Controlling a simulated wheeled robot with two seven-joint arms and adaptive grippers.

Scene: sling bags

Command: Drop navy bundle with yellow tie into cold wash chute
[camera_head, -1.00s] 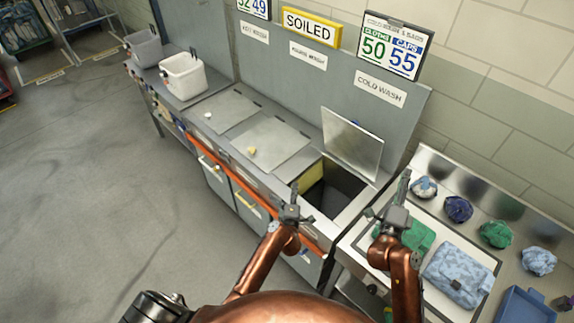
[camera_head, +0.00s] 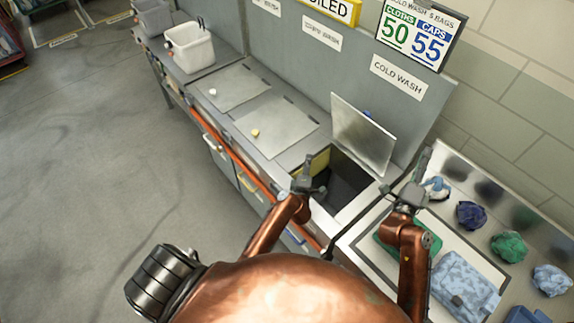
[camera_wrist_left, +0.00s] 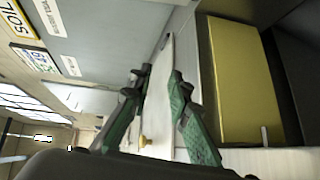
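The navy bundle (camera_head: 471,214) lies on the counter at the right, in a row of bundles. I cannot make out a yellow tie on it. The cold wash chute (camera_head: 343,192) is a dark square opening below the "COLD WASH" label, with its metal lid (camera_head: 363,135) raised. My left gripper (camera_head: 313,172) is open and empty at the chute's left edge. In the left wrist view its green-padded fingers (camera_wrist_left: 155,80) stand apart beside the chute's yellow inner wall (camera_wrist_left: 240,80). My right gripper (camera_head: 405,170) looks open and empty, between the chute and the bundles, left of the navy one.
Near the navy bundle lie a white-and-blue bundle (camera_head: 437,188), a green bundle (camera_head: 509,246) and a light blue bundle (camera_head: 551,280). A light blue bag (camera_head: 465,285) and a partly hidden green bag (camera_head: 392,250) lie in front. Two closed lids (camera_head: 276,126) (camera_head: 226,88) sit left of the chute.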

